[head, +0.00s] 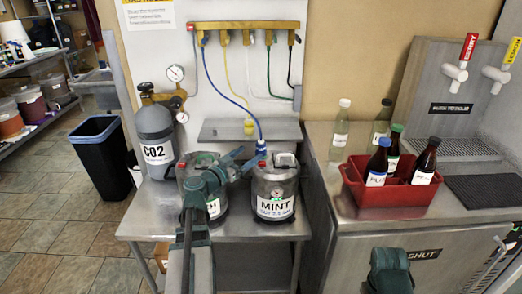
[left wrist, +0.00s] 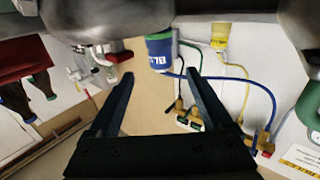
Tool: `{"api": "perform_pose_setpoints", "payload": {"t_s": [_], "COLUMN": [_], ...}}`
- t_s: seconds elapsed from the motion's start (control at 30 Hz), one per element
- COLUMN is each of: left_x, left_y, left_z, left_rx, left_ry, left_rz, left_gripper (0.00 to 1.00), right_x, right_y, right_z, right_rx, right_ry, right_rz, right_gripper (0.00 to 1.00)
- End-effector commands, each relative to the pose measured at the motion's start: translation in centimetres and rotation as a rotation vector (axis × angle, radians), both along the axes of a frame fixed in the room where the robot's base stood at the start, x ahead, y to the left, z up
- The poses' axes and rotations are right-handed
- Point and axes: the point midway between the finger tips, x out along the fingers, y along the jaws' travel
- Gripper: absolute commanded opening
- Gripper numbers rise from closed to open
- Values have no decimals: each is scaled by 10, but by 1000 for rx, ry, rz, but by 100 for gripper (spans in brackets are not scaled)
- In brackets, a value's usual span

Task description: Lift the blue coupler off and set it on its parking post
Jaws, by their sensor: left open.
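The blue coupler (head: 261,147) sits upright on top of the MINT keg (head: 275,205), with a blue hose rising from it to the brass manifold. My left gripper (head: 246,161) is open just left of the coupler in the head view. In the left wrist view, which is upside down, the blue coupler (left wrist: 160,50) shows just beyond and between the spread fingertips, with nothing between the fingers. The shelf (head: 222,130) behind the kegs holds a yellow coupler (head: 248,126); I cannot make out an empty post. My right arm's end (head: 388,272) shows at the bottom edge, its fingers unclear.
A second keg (head: 186,170) stands left of the MINT keg, partly behind my left arm. A grey CO2 cylinder (head: 155,135) stands further left. A red crate (head: 350,180) of bottles is on the right counter. Hoses hang from the manifold (head: 245,26) above the shelf.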

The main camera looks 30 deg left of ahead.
Motion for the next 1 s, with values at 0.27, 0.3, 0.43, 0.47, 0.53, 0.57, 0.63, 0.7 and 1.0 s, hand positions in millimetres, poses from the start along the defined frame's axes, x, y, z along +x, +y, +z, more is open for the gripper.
{"api": "perform_pose_setpoints", "payload": {"t_s": [0.27, 0.3, 0.43, 0.47, 0.53, 0.57, 0.63, 0.7, 1.0], "left_x": [30, 31, 31, 32, 35, 37, 45, 55, 84], "left_y": [-4, -4, -4, -4, -4, -4, -4, -5, -8], "left_z": [0, 0, 0, 0, 0, 1, 2, 3, 3], "left_rx": [0, 0, 0, 0, 0, 0, 0, 0, 0], "left_ry": [0, 0, 1, 1, 1, 1, 1, 1, 1], "left_rz": [-1, 0, 0, 0, -1, -1, -2, -3, 0], "left_gripper": [83, 83, 83, 83, 83, 83, 83, 83, 83], "right_x": [0, 0, 0, 0, 0, 0, 0, 0, 0], "right_y": [0, 0, 0, 0, 0, 0, 0, 0, 0], "right_z": [0, 0, 0, 0, 1, 1, 2, 3, 3], "right_rx": [0, 0, 0, 0, 0, 0, 0, 0, 0], "right_ry": [0, 0, 0, 0, 0, 0, 0, 0, 0], "right_rz": [0, 0, 0, 0, 0, 0, 0, 0, 0], "right_gripper": [0, 0, 0, 0, 0, 0, 0, 0, 0]}}
